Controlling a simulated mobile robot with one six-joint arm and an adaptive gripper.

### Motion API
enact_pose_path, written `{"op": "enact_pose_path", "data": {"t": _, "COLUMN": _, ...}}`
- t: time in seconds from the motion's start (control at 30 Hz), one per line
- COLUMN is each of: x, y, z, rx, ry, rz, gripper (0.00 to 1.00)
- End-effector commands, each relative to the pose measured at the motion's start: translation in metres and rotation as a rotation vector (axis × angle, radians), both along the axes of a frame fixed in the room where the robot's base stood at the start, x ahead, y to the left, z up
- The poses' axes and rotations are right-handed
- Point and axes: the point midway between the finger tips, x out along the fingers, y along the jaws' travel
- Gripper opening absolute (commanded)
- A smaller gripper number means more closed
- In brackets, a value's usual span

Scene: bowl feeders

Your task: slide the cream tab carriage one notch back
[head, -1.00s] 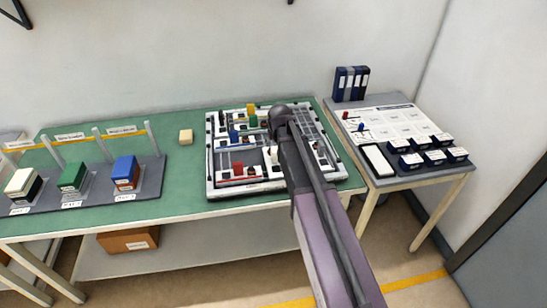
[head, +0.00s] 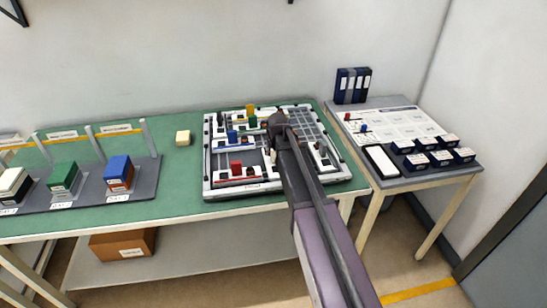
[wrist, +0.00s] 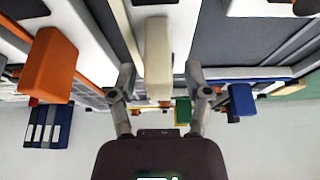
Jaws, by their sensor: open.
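The cream tab (wrist: 158,50) is a tall pale block in the wrist view. It stands between the two fingers of my gripper (wrist: 163,88), with a visible gap on each side. The fingers are open and grip nothing. In the head view my gripper (head: 277,122) is over the white-framed board (head: 212,178) on the green bench. My arm hides part of the board, and only a small pale piece shows beside it. I cannot read the notches.
In the wrist view an orange tab (wrist: 48,65) is left of the fingers and a blue tab (wrist: 241,100) is right. A green block (wrist: 182,110) lies beyond. In the head view a red block (head: 236,167) and yellow block (head: 250,110) also stand on the board.

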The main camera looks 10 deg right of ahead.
Motion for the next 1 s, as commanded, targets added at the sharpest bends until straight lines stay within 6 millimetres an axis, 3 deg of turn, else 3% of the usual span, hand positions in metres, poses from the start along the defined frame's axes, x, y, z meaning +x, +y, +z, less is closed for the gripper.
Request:
{"op": "enact_pose_path", "data": {"t": 0.2, "x": 0.0042, "y": 0.0, "z": -0.0107, "rx": 0.0, "ry": 0.0, "rz": 0.0, "gripper": 0.63}}
{"op": "enact_pose_path", "data": {"t": 0.6, "x": 0.0047, "y": 0.0, "z": -0.0115, "rx": 0.0, "ry": 0.0, "rz": 0.0, "gripper": 0.63}}
{"op": "enact_pose_path", "data": {"t": 0.63, "x": 0.0047, "y": 0.0, "z": -0.0115, "rx": 0.0, "ry": 0.0, "rz": 0.0, "gripper": 0.6}}
{"op": "enact_pose_path", "data": {"t": 0.83, "x": 0.0047, "y": 0.0001, "z": -0.0115, "rx": 0.0, "ry": 0.0, "rz": 0.0, "gripper": 0.0}}
{"op": "enact_pose_path", "data": {"t": 1.0, "x": 0.005, "y": 0.0002, "z": -0.0116, "rx": 0.0, "ry": 0.0, "rz": 0.0, "gripper": 0.0}}
